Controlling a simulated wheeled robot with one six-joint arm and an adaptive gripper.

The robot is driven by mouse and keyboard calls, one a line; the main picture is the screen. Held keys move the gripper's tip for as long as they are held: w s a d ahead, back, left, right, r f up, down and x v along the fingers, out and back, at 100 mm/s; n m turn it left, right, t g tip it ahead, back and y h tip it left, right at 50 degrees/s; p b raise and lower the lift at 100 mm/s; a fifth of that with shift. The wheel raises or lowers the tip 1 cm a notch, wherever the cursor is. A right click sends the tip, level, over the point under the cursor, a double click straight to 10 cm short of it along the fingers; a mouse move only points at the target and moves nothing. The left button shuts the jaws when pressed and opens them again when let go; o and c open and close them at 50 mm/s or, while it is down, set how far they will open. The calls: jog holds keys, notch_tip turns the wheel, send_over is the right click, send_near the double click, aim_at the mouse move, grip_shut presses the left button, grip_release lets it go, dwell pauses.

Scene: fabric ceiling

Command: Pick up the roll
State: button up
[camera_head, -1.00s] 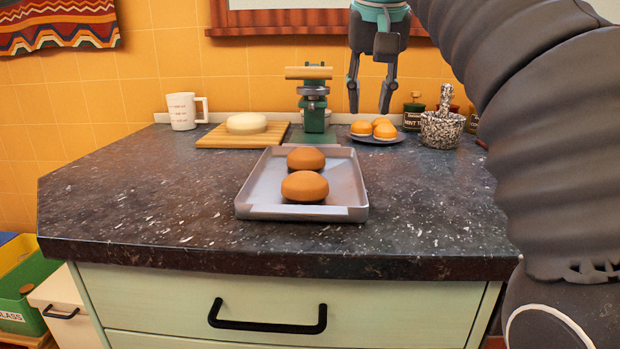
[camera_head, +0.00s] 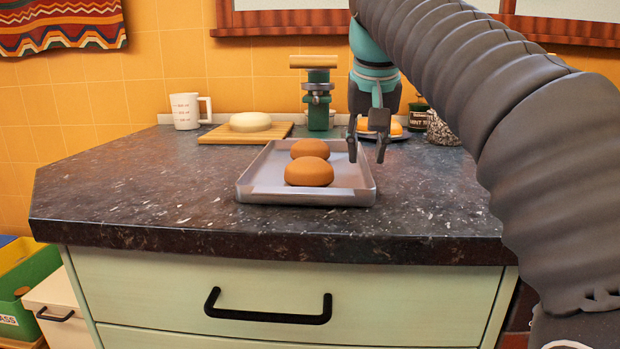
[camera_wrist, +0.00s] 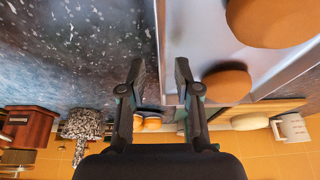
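Two round brown rolls lie in a shallow grey metal tray (camera_head: 256,192) on the dark speckled counter. The front roll (camera_head: 309,172) and the back roll (camera_head: 310,148) sit close together; the front one partly hides the back one. My gripper (camera_head: 367,157) is open and empty, pointing down near the tray's right edge, to the right of the rolls. In the wrist view, my gripper (camera_wrist: 160,70) has its two fingers apart, with the tray's edge between and beside them. Both rolls, one large (camera_wrist: 275,18) and one smaller (camera_wrist: 228,85), lie to the right of the fingers.
Behind the tray stands a green press (camera_head: 318,100). A pale round piece (camera_head: 250,121) lies on a wooden board (camera_head: 220,136), beside a measuring cup (camera_head: 188,110). A plate of orange buns (camera_head: 396,129) and a speckled mortar (camera_wrist: 84,124) are at the back right. The counter's left is clear.

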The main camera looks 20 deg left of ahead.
jog(key=shift+x, duration=0.85)
grip_shut()
jog(key=shift+r, duration=0.15)
